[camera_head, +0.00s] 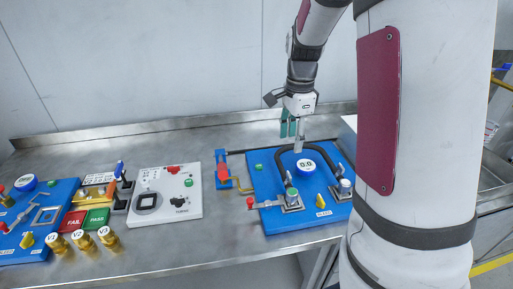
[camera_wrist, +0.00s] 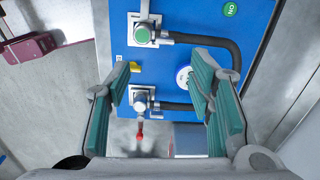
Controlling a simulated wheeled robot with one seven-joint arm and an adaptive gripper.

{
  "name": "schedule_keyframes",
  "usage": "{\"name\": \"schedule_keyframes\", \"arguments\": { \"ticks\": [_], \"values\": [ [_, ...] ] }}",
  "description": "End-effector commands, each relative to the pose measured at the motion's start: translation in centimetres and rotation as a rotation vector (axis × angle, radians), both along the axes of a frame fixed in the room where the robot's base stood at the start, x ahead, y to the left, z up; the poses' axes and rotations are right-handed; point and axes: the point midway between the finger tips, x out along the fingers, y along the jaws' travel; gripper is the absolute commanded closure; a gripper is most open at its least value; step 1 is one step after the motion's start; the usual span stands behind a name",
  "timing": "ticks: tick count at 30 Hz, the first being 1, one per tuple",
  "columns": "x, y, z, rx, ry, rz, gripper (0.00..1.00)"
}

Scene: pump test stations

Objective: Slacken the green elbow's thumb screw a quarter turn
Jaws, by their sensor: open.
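My gripper (camera_head: 292,130) is open and empty, pointing down above the back of the blue pump board (camera_head: 270,222). In the wrist view, its teal-padded jaws (camera_wrist: 166,88) stand wide apart with the board between and beyond them. I cannot make out a thumb screw clearly.
A dark hose (camera_head: 282,158) arches between the fittings around a round gauge (camera_head: 306,165). A red-ended lever (camera_head: 252,203) and yellow knob (camera_head: 320,201) are close by. A white control panel (camera_head: 170,205) and FAIL/PASS blocks (camera_head: 97,219) stand left. A wall rises behind.

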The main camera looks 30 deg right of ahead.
Motion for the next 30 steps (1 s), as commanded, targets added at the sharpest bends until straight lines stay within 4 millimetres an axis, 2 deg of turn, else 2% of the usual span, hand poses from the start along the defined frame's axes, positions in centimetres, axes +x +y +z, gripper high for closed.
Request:
{"name": "schedule_keyframes", "arguments": {
  "ticks": [4, 11, 24, 30],
  "values": [
    [0.2, -1.2, -1.0, -0.004, 0.021, -0.082, 0.52],
    [0.2, -1.2, -3.2, -0.003, 0.026, -0.094, 0.52],
    [0.1, -1.2, -11.5, -0.003, 0.027, -0.092, 0.52],
    [0.2, -1.3, -14.0, -0.004, 0.025, -0.091, 0.52]
  ]
}}
